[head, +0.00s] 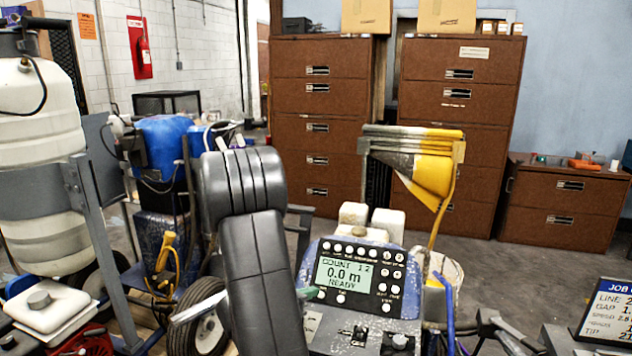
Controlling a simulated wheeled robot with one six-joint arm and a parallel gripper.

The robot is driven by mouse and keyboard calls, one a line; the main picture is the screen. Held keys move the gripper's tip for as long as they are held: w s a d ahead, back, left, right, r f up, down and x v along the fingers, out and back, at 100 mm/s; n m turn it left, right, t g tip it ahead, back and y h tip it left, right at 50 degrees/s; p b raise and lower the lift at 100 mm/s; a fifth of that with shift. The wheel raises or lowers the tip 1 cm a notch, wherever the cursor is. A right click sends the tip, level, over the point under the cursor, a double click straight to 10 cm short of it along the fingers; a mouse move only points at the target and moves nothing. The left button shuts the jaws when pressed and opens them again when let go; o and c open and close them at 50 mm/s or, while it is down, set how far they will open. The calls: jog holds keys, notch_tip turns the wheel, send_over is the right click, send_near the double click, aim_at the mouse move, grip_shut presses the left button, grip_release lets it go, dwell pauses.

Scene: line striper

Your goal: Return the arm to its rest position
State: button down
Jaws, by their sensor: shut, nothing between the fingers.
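A dark grey, ridged arm link (243,185), which looks like mine, rises from the bottom edge and bends near the middle of the head view. I cannot make out my gripper or its fingertips in this view. Behind and right of the link stands the line striper's blue control panel (310,325).
A white tank (40,130) stands at far left, with blue equipment (163,145) beside it. Brown cabinets (460,120) line the back. A job board (605,315) is at lower right. Some floor (530,275) is clear.

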jog(key=shift+w+f, duration=0.15)
jog(key=shift+w, duration=0.05)
jog(key=w+f+b, duration=0.1)
jog(key=w+f, duration=0.1)
jog(key=w+d+f+b, duration=0.1)
jog(key=shift+w+f, duration=0.35)
jog(key=shift+f, duration=0.05)
jog(key=shift+w+f+b, duration=0.15)
jog(key=shift+f+b, duration=0.1)
jog(key=shift+b, duration=0.45)
jog(key=shift+a+f+b, duration=0.1)
jog(key=shift+f+b, duration=0.05)
jog(key=shift+b, duration=0.7)
